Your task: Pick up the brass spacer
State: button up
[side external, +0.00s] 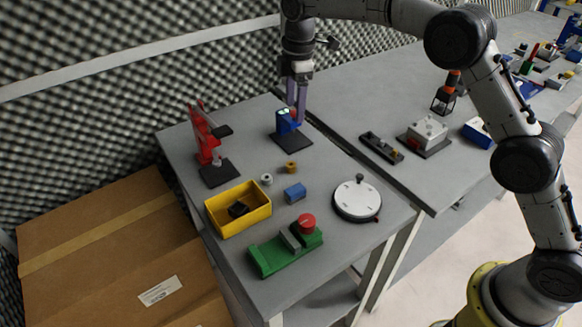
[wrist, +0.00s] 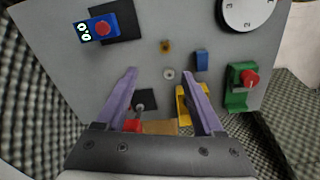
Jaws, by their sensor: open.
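The brass spacer (side external: 291,167) is a small gold-brown ring on the grey table, between a grey metal ring (side external: 267,180) and the blue device with a display (side external: 287,121). In the wrist view the brass spacer (wrist: 165,45) lies beyond my fingertips, just above the grey ring (wrist: 169,74) in the picture. My gripper (side external: 297,97), with purple fingers, is raised over the back of the table near the blue device. In the wrist view my gripper (wrist: 161,73) is open, with nothing between its fingers.
A blue block (side external: 295,193), yellow bin (side external: 224,216) with a dark item inside, green fixture with red knob (side external: 272,255) and white dial (side external: 357,200) stand nearby. A red clamp stand (side external: 204,138) is at the left.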

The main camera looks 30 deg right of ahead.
send_over(291, 164)
jog(key=shift+g, duration=0.3)
jog(key=f, duration=1.1)
jog(key=shift+s+d+f, duration=0.15)
jog(key=shift+s+f, duration=0.05)
jog(key=shift+w+f, duration=0.15)
jog(key=shift+f, duration=2.75)
grip_shut()
